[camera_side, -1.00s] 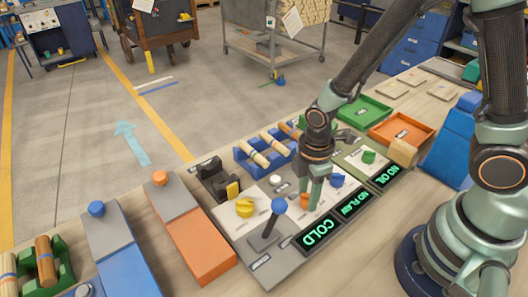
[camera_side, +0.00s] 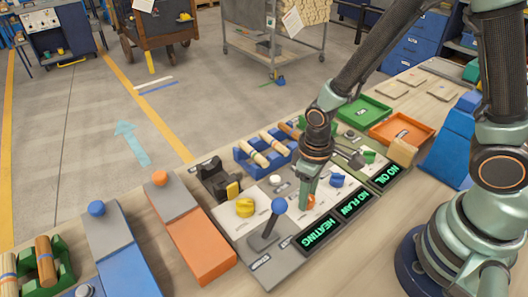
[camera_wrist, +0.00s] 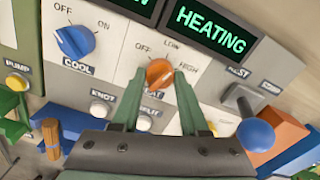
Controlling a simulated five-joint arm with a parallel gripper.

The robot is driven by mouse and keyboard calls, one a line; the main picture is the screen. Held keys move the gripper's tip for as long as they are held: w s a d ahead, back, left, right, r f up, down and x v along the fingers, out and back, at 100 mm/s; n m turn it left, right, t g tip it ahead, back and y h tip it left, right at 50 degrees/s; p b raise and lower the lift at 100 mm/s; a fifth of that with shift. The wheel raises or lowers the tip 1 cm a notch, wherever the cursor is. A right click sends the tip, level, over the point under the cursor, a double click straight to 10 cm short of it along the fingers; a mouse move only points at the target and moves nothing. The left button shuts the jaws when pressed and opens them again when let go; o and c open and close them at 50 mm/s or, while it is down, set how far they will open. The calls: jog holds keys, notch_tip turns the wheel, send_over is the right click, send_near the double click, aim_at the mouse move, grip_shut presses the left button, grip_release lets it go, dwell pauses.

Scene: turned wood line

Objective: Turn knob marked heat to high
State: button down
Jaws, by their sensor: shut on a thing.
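The orange knob (camera_wrist: 160,73) sits on a pale panel under the marks OFF, LOW and HIGH in the wrist view. The label below it is partly hidden; its end reads "AT". The knob's pointer direction is hard to make out. My gripper (camera_wrist: 157,88) is shut on this knob, with one green finger on each side. In the side view my gripper (camera_side: 309,194) reaches down to the panel and mostly covers the orange knob (camera_side: 312,201). The display (camera_side: 319,237) beside it reads HEATING in green.
A blue COOL knob (camera_wrist: 75,41) is to the left in the wrist view. A lever with a blue ball (camera_wrist: 255,135) stands to the right. White buttons (camera_wrist: 144,122) lie below the knob. A yellow knob (camera_side: 245,208) shows in the side view.

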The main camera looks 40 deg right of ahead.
jog(key=m, duration=0.4)
jog(key=shift+m, duration=1.8)
jog(key=shift+c, duration=2.1)
grip_release()
notch_tip(320, 180, up, 12)
